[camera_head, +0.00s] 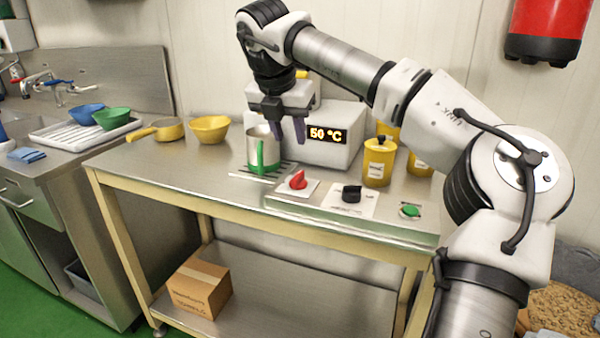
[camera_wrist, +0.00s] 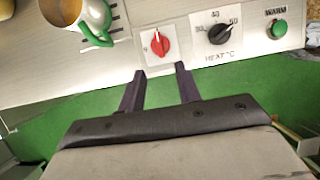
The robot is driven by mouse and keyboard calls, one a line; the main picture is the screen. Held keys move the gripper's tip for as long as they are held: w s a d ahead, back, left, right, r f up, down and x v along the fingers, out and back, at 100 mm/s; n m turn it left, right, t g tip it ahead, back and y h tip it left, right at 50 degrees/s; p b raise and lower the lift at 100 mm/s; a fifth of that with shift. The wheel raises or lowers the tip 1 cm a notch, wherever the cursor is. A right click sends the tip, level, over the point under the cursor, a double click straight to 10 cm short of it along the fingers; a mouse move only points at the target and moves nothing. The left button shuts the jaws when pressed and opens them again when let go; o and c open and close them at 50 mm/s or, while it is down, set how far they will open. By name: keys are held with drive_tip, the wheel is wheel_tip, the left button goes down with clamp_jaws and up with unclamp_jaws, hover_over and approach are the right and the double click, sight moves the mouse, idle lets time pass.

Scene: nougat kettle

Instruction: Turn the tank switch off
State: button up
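The likely tank switch is a red rotary knob (camera_head: 297,180) on a white plate at the left of the front control panel. In the wrist view the red knob (camera_wrist: 159,43) stands nearly upright in the picture, tilted slightly; its plate markings are too small to read surely. My gripper (camera_head: 289,132) is above the bench, behind and above the knob in the head view. In the wrist view my gripper (camera_wrist: 160,86) has its two dark fingers apart with nothing between them. The knob lies beyond the fingertips, untouched.
Right of the knob are a black heat dial (camera_wrist: 220,33) and a green button (camera_wrist: 278,29). A metal jug with a green handle (camera_head: 262,152) stands close on the left. A white box with a 50 °C display (camera_head: 327,135) and yellow canisters (camera_head: 379,162) stand behind.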

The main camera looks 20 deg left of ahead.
sight(298, 174)
drive_tip(key=x, duration=1.2)
drive_tip(key=shift+s+p, duration=0.1)
drive_tip(key=shift+p, duration=0.3)
clamp_jaws()
